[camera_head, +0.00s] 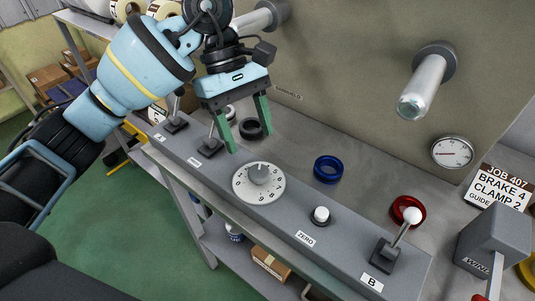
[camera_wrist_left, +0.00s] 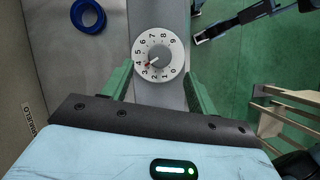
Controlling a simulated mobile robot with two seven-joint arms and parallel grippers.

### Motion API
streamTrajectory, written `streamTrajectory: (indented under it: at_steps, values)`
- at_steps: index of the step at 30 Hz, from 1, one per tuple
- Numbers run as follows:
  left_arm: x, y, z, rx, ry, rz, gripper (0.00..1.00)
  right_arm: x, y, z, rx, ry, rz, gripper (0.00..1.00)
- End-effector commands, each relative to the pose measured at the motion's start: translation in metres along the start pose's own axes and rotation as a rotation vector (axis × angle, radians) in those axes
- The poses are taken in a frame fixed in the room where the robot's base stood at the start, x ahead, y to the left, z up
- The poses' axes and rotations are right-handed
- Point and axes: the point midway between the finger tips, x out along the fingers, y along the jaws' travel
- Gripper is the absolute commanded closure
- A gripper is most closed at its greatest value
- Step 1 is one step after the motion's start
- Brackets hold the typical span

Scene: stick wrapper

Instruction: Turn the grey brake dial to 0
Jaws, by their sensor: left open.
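The grey brake dial (camera_head: 259,174) is a round knob on a white numbered plate (camera_head: 271,193), set in the grey console. In the left wrist view the dial (camera_wrist_left: 159,56) shows its pointer toward the lower left, around 3 to 4, with a small red mark there. My left gripper (camera_head: 251,143) has two green fingers, spread apart and empty. It hangs behind and above the dial in the head view, apart from it. In the left wrist view the fingers (camera_wrist_left: 160,76) stand on either side of the dial's lower edge. My right gripper is not seen.
A white ZERO button (camera_head: 320,214) and lever B (camera_head: 405,228) stand right of the dial; more levers (camera_head: 211,144) stand left. Blue (camera_head: 328,169), black and red (camera_head: 407,209) rings lie behind. A sign (camera_head: 498,186) reads JOB 407, BRAKE 4, CLAMP 2. A gauge (camera_head: 452,152) is on the wall.

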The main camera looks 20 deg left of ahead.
Motion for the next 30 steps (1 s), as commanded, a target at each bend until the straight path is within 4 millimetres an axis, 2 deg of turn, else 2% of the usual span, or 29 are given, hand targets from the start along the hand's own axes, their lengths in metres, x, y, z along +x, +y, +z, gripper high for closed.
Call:
streamTrajectory:
  at_steps: [4,10,21,25,30]
  values:
    - [-0.007,-0.002,-0.006,0.005,0.04,-0.004,0.41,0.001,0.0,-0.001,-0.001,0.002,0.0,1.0]
    - [-0.002,-0.002,-0.005,0.005,0.037,-0.005,0.41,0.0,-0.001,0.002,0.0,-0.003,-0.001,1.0]
    - [0.049,-0.003,-0.006,0.005,0.034,-0.007,0.41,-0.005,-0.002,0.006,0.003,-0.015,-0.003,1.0]
    - [0.063,-0.002,-0.006,0.005,0.034,-0.005,0.41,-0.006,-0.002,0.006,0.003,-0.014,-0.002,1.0]
    - [0.071,-0.002,-0.007,0.005,0.035,-0.004,0.41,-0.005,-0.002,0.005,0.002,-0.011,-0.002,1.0]
